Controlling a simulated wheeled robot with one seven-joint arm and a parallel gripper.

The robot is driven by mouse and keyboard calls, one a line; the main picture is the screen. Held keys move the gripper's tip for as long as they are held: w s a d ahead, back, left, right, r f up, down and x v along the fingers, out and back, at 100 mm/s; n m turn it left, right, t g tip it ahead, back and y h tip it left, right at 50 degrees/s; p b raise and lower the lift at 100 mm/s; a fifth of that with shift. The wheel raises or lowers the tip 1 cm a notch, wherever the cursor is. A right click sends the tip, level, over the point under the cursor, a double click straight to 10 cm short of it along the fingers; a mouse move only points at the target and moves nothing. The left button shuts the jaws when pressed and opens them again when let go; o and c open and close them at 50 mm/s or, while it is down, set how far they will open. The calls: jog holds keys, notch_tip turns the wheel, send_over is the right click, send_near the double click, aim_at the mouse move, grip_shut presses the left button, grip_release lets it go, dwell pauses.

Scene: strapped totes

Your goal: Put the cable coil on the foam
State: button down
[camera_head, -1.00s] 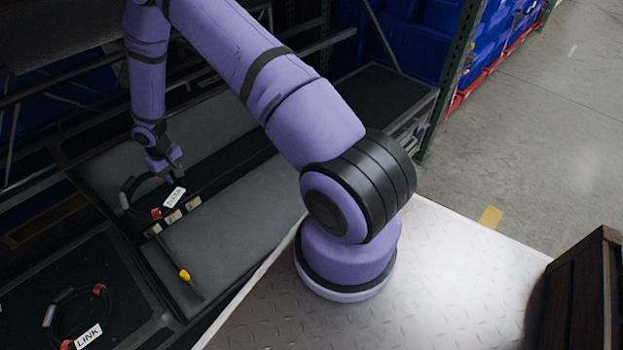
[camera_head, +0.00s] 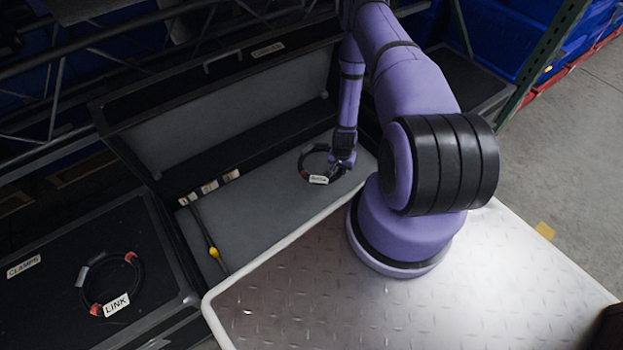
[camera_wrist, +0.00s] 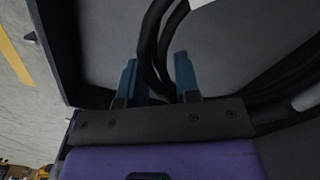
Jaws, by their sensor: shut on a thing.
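The cable coil (camera_head: 304,160) is a black loop with a white tag and a red band, seen in the head view over the right part of the open case. My gripper (camera_head: 341,166) is at the coil's right side and shut on it. In the wrist view, the black cable strands (camera_wrist: 150,45) pass between the blue fingers of my gripper (camera_wrist: 157,80). The grey foam (camera_head: 262,218) lines the floor of the case beneath the coil. I cannot tell whether the coil touches the foam.
A yellow-handled tool (camera_head: 214,252) lies at the foam's left end, near small labelled blocks (camera_head: 210,187). Another coil tagged LINK (camera_head: 137,276) lies on the dark case at left. The raised lid (camera_head: 215,100) stands behind. A metal plate (camera_head: 290,300) borders the front.

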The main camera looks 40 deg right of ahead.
aim_at(341, 191)
jog(key=shift+m, duration=0.4)
jog(key=shift+s+d+f, duration=0.1)
jog(key=shift+s+f, duration=0.2)
jog(key=shift+f, duration=1.6)
jog(key=shift+s+f, duration=0.25)
jog(key=shift+f, duration=1.7)
jog(key=shift+s+d+f, duration=0.1)
jog(key=shift+s+f, duration=0.2)
jog(key=shift+f, duration=1.6)
jog(key=shift+f, duration=0.1)
jog(key=c, duration=0.8)
grip_release()
notch_tip(341, 191, up, 12)
